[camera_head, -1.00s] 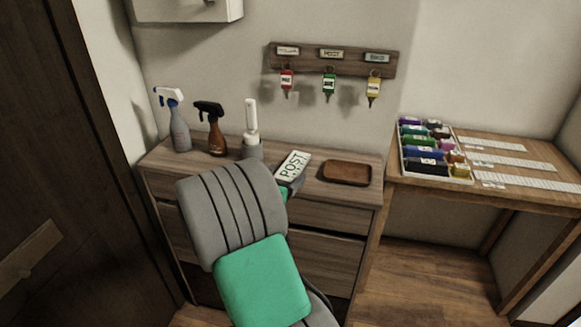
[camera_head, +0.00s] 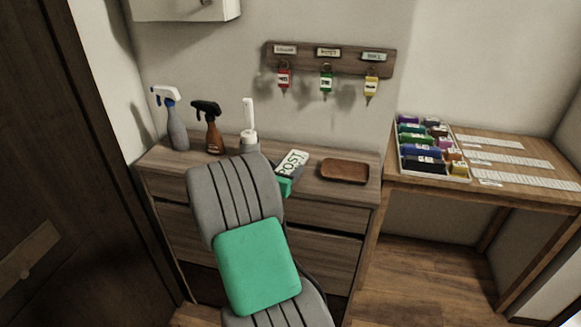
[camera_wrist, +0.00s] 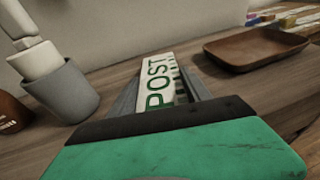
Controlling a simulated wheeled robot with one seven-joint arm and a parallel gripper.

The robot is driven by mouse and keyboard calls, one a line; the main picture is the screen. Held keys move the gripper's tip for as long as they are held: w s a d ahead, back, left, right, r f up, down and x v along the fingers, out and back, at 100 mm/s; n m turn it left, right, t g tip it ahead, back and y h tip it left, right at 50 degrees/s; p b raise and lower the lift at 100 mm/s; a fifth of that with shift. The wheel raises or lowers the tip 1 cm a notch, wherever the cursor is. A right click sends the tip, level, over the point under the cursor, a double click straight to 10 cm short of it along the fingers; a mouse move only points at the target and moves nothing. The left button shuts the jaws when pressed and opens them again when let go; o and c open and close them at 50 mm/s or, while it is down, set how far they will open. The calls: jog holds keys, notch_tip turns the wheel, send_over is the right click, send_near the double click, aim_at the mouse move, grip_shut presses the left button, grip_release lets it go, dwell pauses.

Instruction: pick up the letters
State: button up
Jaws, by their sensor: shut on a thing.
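The letters are a white bundle marked POST in green (camera_head: 293,163). My gripper (camera_head: 288,178) is shut on the letters at the dresser top, its body partly hidden behind my grey and green arm in the head view. In the wrist view the letters (camera_wrist: 159,86) stick out forward between the two grey fingers, with the word POST facing up. I cannot tell whether their underside touches the dresser top.
A brown wooden tray (camera_head: 345,171) lies right of the letters. Two spray bottles (camera_head: 177,120) (camera_head: 210,127) and a brush in a grey holder (camera_head: 249,141) stand left. Keys hang on a wall rack (camera_head: 330,60). A desk (camera_head: 490,150) with a coloured-item tray (camera_head: 433,148) stands right.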

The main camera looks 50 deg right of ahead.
jog(key=c, duration=0.6)
